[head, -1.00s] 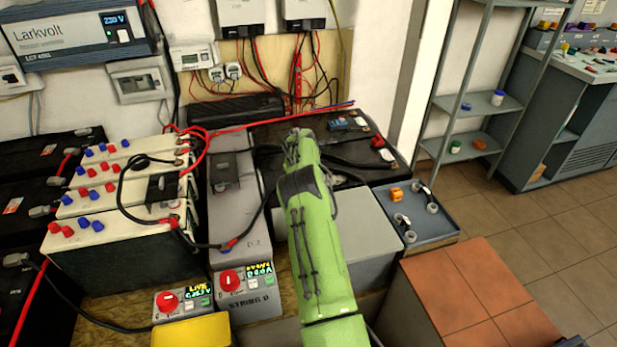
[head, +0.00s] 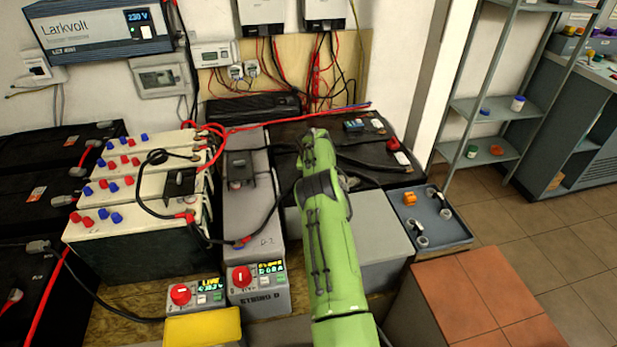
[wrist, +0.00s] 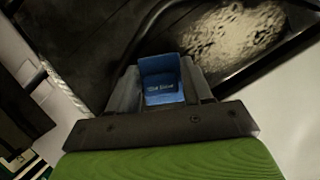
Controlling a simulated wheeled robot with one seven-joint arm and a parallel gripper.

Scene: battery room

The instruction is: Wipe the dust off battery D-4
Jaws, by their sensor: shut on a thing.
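A black battery (head: 352,172) lies at the back, right of the grey String D cases; I cannot read a D-4 label on it. In the wrist view a black battery top (wrist: 110,38) fills the upper part, with a pale dusty patch (wrist: 232,38) at upper right. My gripper (wrist: 162,88) is shut on a blue block (wrist: 160,70) with small, unreadable print. The block is over the dark top, left of and below the dust; I cannot tell whether it touches. In the head view my green arm hides the gripper and part of the battery.
A grey case (head: 240,205) with a red switch stands left of my arm. A black cable loops over the white batteries (head: 140,205). A tray (head: 455,235) with an orange piece and grey rings sits right. An orange-topped block (head: 480,300) stands at front right. Floor is clear farther right.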

